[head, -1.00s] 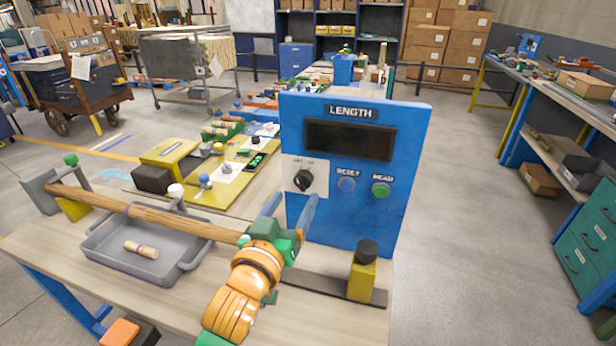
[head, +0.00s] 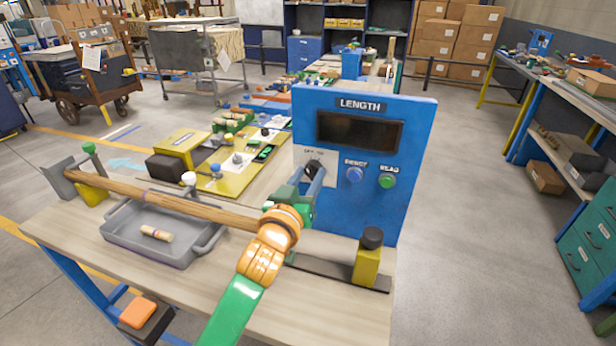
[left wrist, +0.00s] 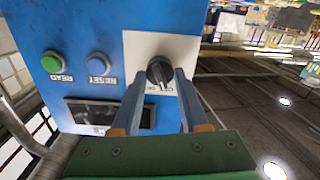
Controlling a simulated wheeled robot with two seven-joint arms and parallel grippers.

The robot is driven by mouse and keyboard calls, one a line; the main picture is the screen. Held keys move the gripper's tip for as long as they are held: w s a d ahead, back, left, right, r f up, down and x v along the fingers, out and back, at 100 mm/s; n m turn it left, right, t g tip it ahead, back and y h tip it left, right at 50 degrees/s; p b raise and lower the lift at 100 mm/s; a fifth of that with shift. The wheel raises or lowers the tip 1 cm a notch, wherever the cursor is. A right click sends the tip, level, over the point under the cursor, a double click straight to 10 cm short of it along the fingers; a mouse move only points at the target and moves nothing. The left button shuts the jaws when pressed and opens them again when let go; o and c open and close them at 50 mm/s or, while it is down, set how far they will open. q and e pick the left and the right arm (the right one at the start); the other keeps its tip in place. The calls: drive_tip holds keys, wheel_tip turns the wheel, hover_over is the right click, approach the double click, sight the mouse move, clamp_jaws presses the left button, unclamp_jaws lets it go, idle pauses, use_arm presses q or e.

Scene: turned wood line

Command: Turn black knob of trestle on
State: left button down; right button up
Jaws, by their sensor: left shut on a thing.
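The black knob (left wrist: 159,72) sits on a white plate (left wrist: 165,47) on the blue LENGTH panel (head: 404,225). In the left wrist view the fingertips of my left gripper (left wrist: 158,80) are on either side of the knob, shut on it. In the head view my left gripper (head: 314,176) reaches the panel from the front left and partly covers the knob and its plate. The panel's dark display (head: 358,131) shows no reading. My right gripper is not in view.
A blue button (head: 354,175) and a green button (head: 387,181) are right of the knob. A wooden rod (head: 165,203) lies over a grey tray (head: 128,240) at left. A yellow block with a black top (head: 368,258) stands in front of the panel.

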use_arm(q)
drive_tip(key=m+p, duration=0.2)
drive_tip(key=m, duration=0.1)
drive_tip(key=shift+r+m, duration=0.15)
drive_tip(key=shift+m, duration=0.25)
drive_tip(key=m+p, duration=0.1)
drive_tip(key=m, duration=0.2)
drive_tip(key=shift+p, duration=0.3)
drive_tip(key=shift+m+p, duration=0.35)
drive_tip(key=shift+m, duration=0.75)
drive_tip(key=shift+c, duration=2.3)
unclamp_jaws()
drive_tip(key=shift+d, duration=0.1)
drive_tip(key=shift+o, duration=0.2)
drive_tip(key=shift+w+f, duration=0.15)
drive_tip(key=shift+f, duration=0.1)
